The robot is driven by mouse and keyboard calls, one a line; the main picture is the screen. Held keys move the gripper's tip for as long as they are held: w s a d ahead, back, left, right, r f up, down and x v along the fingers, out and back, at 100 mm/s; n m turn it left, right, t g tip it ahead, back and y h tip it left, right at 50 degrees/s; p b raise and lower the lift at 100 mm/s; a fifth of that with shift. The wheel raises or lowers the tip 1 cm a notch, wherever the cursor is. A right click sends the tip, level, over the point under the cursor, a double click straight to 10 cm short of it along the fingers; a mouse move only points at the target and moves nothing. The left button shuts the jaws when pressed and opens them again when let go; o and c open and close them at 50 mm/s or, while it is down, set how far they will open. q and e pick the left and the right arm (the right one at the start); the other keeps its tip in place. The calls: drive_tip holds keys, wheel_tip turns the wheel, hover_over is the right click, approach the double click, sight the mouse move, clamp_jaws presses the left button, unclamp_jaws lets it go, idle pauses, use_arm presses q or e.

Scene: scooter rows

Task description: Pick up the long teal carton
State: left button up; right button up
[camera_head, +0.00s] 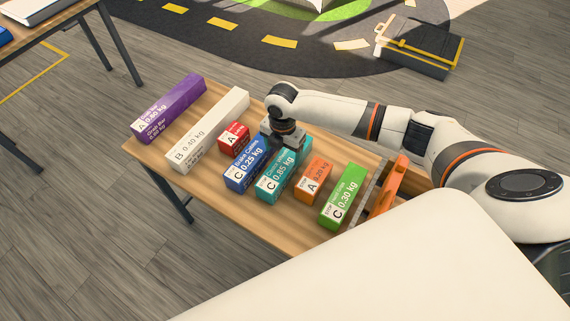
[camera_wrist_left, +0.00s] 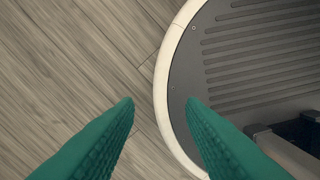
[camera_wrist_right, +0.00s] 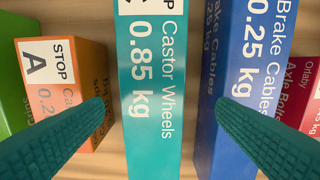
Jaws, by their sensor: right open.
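The long teal carton (camera_head: 279,182), marked C and 0.85 kg, lies on the wooden table between a blue carton (camera_head: 243,172) and an orange carton (camera_head: 313,180). My right gripper (camera_head: 287,142) is over the far part of the teal carton and hides some of it. In the right wrist view the open fingers (camera_wrist_right: 163,103) stand apart, with the teal carton (camera_wrist_right: 152,75) between them in the picture. One finger overlaps the orange carton, the other the blue one. Contact cannot be seen. My left gripper (camera_wrist_left: 160,101) is open and empty above the floor and my base.
A red carton (camera_head: 233,136), a white carton (camera_head: 208,130) and a purple carton (camera_head: 168,108) lie to the left. A green carton (camera_head: 343,197) and an orange-handled holder (camera_head: 388,186) are at the right. Gaps beside the teal carton are narrow.

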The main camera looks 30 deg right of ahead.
sight(285, 159)
drive_tip(key=f, duration=0.4)
drive_tip(key=shift+s+d+f+p, duration=0.25)
drive_tip(key=shift+s+p, duration=0.1)
drive_tip(key=shift+w+f, duration=0.1)
drive_tip(key=shift+f, duration=0.25)
drive_tip(key=shift+c, duration=0.2)
drive_tip(key=c, duration=1.5)
use_arm(q)
drive_tip(key=shift+w+r, duration=0.45)
drive_tip(key=shift+w, duration=0.4)
use_arm(e)
drive_tip(key=shift+r, duration=0.15)
drive_tip(key=shift+c, duration=0.9)
